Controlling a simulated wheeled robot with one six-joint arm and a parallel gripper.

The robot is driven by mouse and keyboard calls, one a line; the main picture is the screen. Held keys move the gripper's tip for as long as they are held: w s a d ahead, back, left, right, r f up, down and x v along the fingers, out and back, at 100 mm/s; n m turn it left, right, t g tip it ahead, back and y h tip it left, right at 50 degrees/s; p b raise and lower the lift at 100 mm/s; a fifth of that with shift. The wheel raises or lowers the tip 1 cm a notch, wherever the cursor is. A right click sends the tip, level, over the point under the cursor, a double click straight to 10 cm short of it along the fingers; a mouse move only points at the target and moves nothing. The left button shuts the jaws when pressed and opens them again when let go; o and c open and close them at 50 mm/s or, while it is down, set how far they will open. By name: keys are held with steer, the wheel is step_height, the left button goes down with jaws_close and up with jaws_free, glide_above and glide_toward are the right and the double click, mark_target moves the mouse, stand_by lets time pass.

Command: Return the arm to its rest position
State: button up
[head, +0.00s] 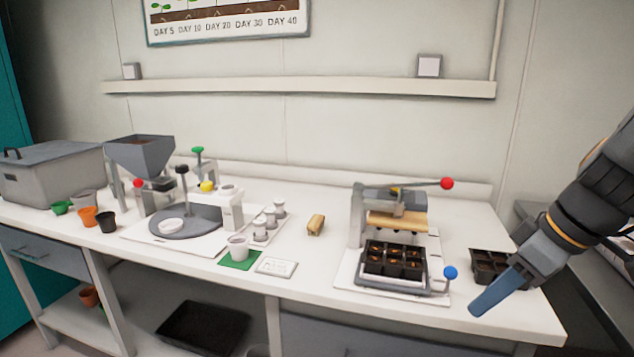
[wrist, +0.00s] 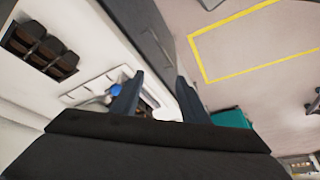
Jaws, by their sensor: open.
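My gripper (head: 492,292) is at the right of the head view, at the end of my arm, which comes in from the right edge. It points down and left, in front of the bench's right end, and nothing shows in it. In the wrist view my gripper (wrist: 157,100) shows two dark fingers spread apart with a gap between them. The space between the fingers looks empty.
The white bench (head: 330,275) holds a press with a red-knobbed lever (head: 446,183), a black seedling tray (head: 393,262) below it, and a blue knob (head: 450,272). A second black tray (head: 488,266) stands close to my gripper. Pots and a hopper (head: 140,152) are at left.

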steer(key=s+a+f+m+g+h, duration=0.2)
steer(key=a+f+m+g+h, duration=0.1)
steer(key=a+f+m, duration=0.4)
step_height(320, 180, down, 4)
steer(key=shift+a+f, duration=0.1)
steer(key=shift+a, duration=0.95)
